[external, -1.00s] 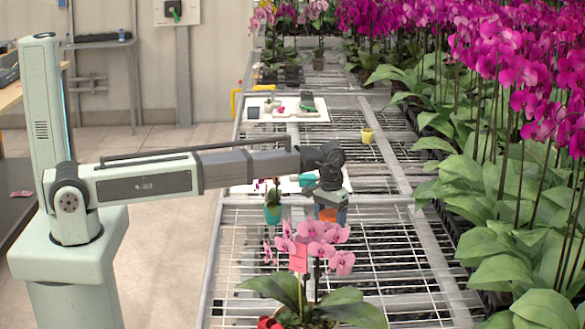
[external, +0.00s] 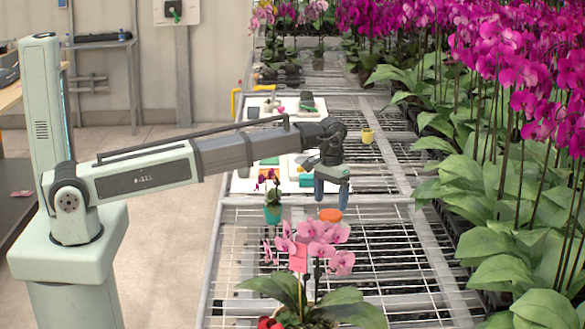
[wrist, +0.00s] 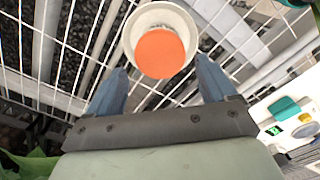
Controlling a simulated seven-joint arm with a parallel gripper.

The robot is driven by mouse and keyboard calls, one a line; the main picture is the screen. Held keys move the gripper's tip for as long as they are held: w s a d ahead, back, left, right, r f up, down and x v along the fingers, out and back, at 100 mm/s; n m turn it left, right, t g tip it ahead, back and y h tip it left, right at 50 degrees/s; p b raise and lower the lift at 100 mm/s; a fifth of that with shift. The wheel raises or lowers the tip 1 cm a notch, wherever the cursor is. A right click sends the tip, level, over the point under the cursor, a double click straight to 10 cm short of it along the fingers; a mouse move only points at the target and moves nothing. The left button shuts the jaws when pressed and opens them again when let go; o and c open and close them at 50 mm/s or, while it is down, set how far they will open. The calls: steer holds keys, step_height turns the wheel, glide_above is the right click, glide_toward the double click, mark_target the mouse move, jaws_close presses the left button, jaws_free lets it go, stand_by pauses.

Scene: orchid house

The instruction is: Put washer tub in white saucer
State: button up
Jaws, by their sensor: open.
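The washer tub (external: 330,215) shows in the external view as a small orange round thing low on the wire bench, behind the pink orchid. In the wrist view its round orange face (wrist: 160,53) lies over the white saucer (wrist: 129,40), whose pale rim shows around most of it. The tub appears to stand in the saucer, off-centre toward my gripper; its base is hidden. My gripper (external: 330,204) is above the tub, open and empty, pointing down. In the wrist view its blue fingers (wrist: 161,70) are apart, one on each side of the tub.
A potted pink orchid (external: 315,245) stands in front of the tub. A small orchid in a teal pot (external: 272,214) is to its left. A yellow pot (external: 367,136) stands farther back. White trays with small items lie behind. Large orchids line the right.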

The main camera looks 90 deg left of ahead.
mark_target(329, 212)
steer(key=shift+r, duration=2.3)
